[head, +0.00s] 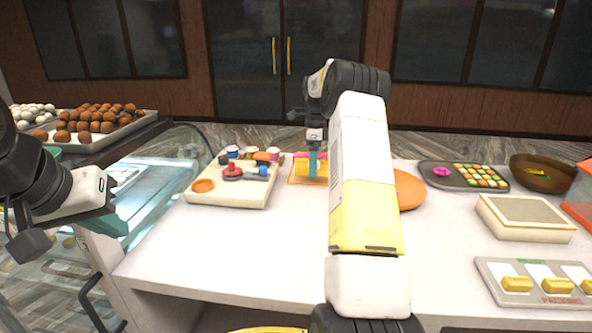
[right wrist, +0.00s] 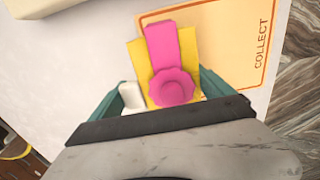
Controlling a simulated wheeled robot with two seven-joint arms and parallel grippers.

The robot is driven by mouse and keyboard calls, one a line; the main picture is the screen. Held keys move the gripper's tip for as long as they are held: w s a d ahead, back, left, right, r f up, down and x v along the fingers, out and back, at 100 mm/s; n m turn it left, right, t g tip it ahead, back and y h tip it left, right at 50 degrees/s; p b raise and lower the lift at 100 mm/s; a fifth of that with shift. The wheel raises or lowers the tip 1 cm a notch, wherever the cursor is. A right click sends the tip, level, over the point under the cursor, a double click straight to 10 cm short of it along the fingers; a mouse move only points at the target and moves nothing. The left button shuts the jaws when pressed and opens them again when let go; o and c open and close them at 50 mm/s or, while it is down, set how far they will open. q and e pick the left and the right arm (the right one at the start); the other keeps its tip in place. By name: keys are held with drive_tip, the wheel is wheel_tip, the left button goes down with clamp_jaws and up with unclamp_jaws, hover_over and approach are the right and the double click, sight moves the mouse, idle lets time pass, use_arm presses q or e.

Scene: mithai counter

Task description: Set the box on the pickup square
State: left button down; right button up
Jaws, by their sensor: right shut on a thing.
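The box is yellow with a pink ribbon and bow (right wrist: 172,86). It also shows in the head view (head: 303,169), partly hidden by my gripper. My right gripper (head: 313,165) is shut on it, with teal fingers on both sides in the right wrist view. The pickup square (right wrist: 232,45) is cream with an orange border and the word COLLECT. The box overlaps the square, its left edge slightly past the square's left side in the right wrist view. I cannot tell whether it touches down. My left gripper (head: 113,222) hangs at the left, away from the box; its opening is unclear.
A cream board (head: 232,192) with small tools and pots stands left of the square. An orange round item (head: 408,188) is partly behind my right arm. A sweets tray (head: 462,174), a wooden bowl (head: 541,175) and a cream box (head: 526,218) are at right. The front-left counter is clear.

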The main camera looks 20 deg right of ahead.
drive_tip(key=shift+w+f, duration=0.2)
drive_tip(key=shift+f, duration=1.55)
drive_tip(key=shift+f, duration=0.2)
drive_tip(key=o, duration=1.2)
drive_tip(key=shift+r, duration=0.1)
